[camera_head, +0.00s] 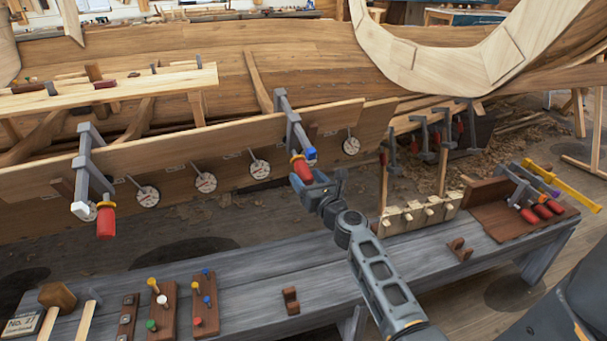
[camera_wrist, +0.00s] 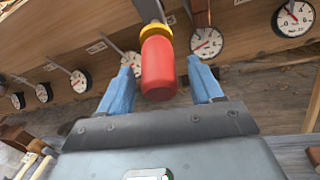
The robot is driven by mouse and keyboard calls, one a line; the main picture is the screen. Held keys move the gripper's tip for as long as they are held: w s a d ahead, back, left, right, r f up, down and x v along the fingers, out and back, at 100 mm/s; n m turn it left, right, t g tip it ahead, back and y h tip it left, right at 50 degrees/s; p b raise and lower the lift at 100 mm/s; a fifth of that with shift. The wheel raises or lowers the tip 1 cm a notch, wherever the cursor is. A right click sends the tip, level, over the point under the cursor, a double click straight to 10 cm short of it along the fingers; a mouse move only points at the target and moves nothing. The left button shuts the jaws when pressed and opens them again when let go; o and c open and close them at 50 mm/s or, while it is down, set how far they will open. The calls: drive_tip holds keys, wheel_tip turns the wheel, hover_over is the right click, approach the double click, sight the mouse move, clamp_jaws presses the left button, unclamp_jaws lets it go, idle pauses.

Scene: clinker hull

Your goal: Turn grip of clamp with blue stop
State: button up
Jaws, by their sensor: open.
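The clamp (camera_head: 290,120) with a blue stop (camera_head: 311,153) hangs on the hull's plank edge. Its red grip (camera_head: 303,172) points down, below a yellow collar (camera_head: 297,157). My gripper (camera_head: 310,183) is at this grip, coming from below right. In the wrist view the red grip (camera_wrist: 158,70) stands between the two blue fingers of my gripper (camera_wrist: 161,76), under the yellow collar (camera_wrist: 155,32). The fingers are open, with a visible gap on each side of the grip. The blue stop is not visible in the wrist view.
Another clamp (camera_head: 92,170) with a red grip and a whitish stop hangs at the left. Round dials (camera_head: 205,182) line the plank. The grey bench (camera_head: 240,285) below carries wooden blocks, pegs and mallets. More clamps (camera_head: 440,130) hang at the right.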

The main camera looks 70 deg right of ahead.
drive_tip(key=shift+x, duration=1.25)
drive_tip(key=shift+c, duration=0.3)
drive_tip(key=c, duration=0.9)
